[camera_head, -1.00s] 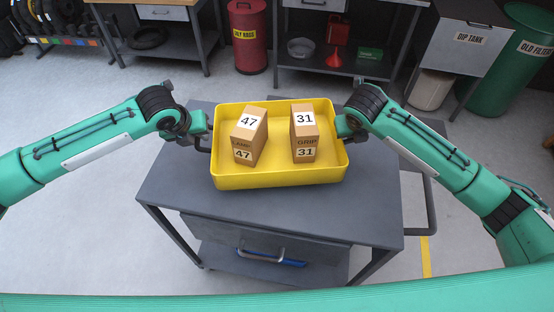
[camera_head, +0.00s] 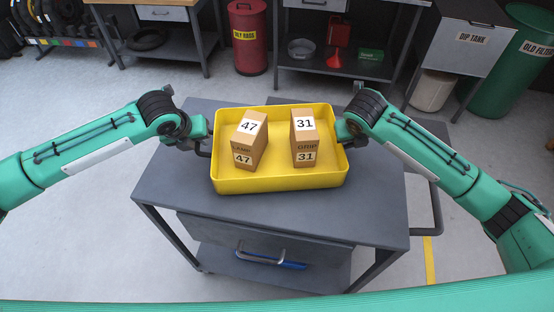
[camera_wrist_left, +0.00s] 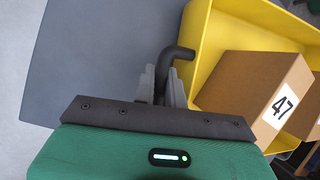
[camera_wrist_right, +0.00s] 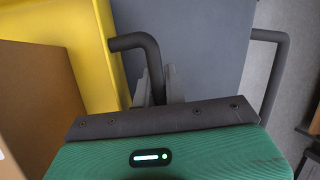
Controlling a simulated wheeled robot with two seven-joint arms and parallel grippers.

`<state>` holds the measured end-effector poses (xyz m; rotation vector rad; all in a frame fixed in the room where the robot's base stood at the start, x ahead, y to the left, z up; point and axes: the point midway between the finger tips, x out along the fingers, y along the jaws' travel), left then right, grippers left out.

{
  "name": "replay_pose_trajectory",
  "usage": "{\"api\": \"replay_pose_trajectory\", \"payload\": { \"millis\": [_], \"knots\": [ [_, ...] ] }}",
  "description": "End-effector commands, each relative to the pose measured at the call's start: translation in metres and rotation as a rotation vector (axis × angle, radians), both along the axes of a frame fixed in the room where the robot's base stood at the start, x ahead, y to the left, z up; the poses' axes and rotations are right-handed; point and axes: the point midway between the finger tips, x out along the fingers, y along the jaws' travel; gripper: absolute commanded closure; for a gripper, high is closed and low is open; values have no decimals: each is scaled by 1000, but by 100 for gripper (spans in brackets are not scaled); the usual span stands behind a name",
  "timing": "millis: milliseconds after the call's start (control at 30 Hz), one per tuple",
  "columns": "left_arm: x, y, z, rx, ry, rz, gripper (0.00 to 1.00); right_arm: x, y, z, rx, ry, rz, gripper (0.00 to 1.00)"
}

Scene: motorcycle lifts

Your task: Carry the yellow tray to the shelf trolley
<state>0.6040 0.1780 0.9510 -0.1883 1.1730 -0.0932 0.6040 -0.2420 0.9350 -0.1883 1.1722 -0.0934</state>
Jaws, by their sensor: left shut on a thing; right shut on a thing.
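The yellow tray (camera_head: 280,184) is level over the top of a grey trolley (camera_head: 300,222); I cannot tell whether it touches the top. Two brown boxes stand in it, one marked 47 (camera_head: 249,140) and one marked 31 (camera_head: 305,140). My left gripper (camera_head: 207,140) is shut on the tray's left handle, a dark bent bar (camera_wrist_left: 178,53) in the left wrist view. My right gripper (camera_head: 341,139) is shut on the tray's right handle, which shows in the right wrist view (camera_wrist_right: 137,41). The fingertips are partly hidden in the head view.
The trolley has a front drawer with a handle (camera_head: 262,259) and a push bar (camera_head: 437,205) on its right. Behind are a red bin (camera_head: 248,40), benches and a dip tank (camera_head: 470,45). Grey floor is clear at left.

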Motion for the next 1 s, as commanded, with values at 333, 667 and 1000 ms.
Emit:
{"api": "replay_pose_trajectory", "payload": {
  "millis": [333,667,1000],
  "knots": [
    [1,2,-16,3,0,4,86,0,-2,-16,-2,0,-3,86],
    [0,1,-14,1,0,1,66,0,-1,-14,-1,0,-1,66],
    [-14,7,21,1,-3,1,66,0,0,-14,0,0,0,66]
  ]
}}
